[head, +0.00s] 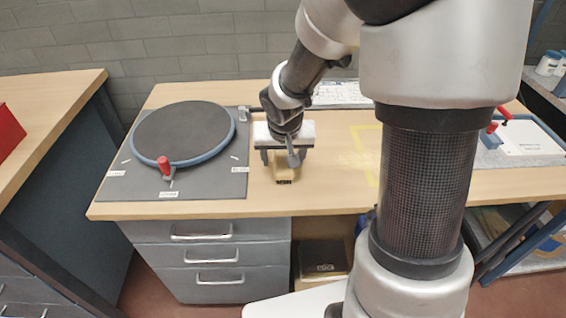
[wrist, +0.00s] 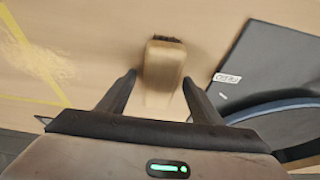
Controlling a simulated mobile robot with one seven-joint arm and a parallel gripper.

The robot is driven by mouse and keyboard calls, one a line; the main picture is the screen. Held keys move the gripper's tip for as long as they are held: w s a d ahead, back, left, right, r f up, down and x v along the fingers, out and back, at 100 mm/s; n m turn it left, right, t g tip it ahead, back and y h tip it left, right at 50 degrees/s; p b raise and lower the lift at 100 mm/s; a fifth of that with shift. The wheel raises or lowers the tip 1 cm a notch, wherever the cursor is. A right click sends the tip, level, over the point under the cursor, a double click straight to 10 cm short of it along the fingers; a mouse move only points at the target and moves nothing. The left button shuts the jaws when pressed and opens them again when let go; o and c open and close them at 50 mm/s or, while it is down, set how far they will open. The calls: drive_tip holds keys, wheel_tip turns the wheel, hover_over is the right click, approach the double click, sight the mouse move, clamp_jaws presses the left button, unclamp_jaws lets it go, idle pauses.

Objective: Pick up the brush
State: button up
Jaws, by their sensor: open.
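The brush (head: 284,174) lies on the wooden table, with a pale wooden body and a dark end towards the table's front edge. In the wrist view the brush (wrist: 162,72) sits between the fingers of my gripper (wrist: 158,82), its dark bristle end reaching beyond the fingertips. My gripper (head: 280,160) is open, with one finger on each side of the brush and visible gaps between. In the head view my gripper hides the rear part of the brush. I cannot tell exactly how high the fingertips are above the table.
A round dark turntable (head: 185,132) with a red-handled clamp (head: 164,165) stands on a grey mat (head: 120,185) to the left. A keyboard-like white item (head: 342,93) lies at the back. Yellow tape (head: 368,150) marks the tabletop to the right. Drawers (head: 210,255) are below.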

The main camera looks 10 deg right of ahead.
sight(283, 157)
drive_tip(key=shift+f+b, duration=0.25)
drive_tip(key=shift+b, duration=0.05)
idle(0.5)
drive_tip(key=c, duration=1.2)
wheel_tip(283, 157, up, 11)
drive_tip(key=p, duration=0.4)
drive_tip(key=shift+f, duration=0.2)
